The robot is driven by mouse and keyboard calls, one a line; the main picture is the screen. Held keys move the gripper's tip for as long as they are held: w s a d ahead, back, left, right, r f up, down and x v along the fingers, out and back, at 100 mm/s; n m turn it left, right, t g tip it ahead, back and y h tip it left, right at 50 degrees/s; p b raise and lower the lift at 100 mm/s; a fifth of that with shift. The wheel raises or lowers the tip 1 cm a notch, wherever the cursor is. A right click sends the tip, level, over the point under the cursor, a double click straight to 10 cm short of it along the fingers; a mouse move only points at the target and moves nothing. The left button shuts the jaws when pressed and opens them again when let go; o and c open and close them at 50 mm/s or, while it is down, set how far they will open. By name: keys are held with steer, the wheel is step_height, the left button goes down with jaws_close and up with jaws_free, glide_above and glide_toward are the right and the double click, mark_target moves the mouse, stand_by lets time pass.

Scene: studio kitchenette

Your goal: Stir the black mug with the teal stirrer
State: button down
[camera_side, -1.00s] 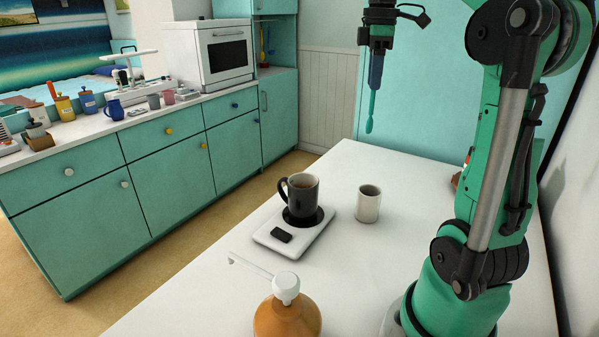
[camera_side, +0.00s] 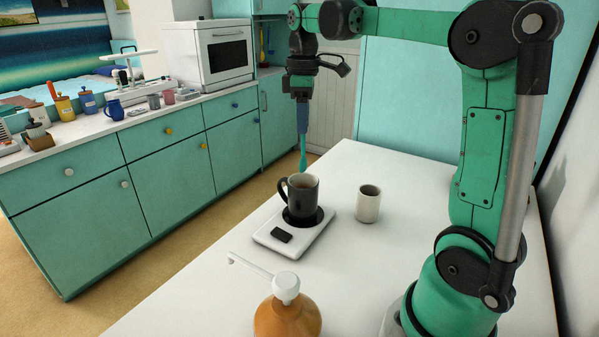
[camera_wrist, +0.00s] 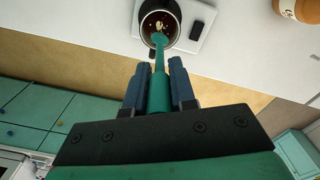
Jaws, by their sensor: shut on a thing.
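The black mug (camera_side: 299,198) stands upright on a white warmer plate (camera_side: 270,237) on the table and holds a brown drink. My gripper (camera_side: 302,122) is shut on the teal stirrer (camera_side: 303,157), which hangs tip down just above the mug in the side view. In the wrist view the jaws (camera_wrist: 160,84) hold the handle of the stirrer (camera_wrist: 159,58), and its tip overlaps the near side of the opening of the mug (camera_wrist: 167,12). Pale bits show on the drink. I cannot tell whether the tip is below the rim.
A white cup (camera_side: 368,205) stands on the table right of the mug. An orange pump bottle (camera_side: 287,315) stands at the front, its spout pointing left. The far table edge lies just behind the mug. A teal counter (camera_side: 165,185) stands beyond.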

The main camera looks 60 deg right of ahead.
mark_target(302, 165)
steer(key=shift+f, duration=4.6)
steer(key=shift+d, duration=0.1)
steer(key=shift+d, duration=0.4)
steer(key=shift+s+a, duration=0.15)
steer(key=shift+a, duration=0.8)
steer(key=shift+d, duration=0.85)
steer(key=shift+a, duration=0.4)
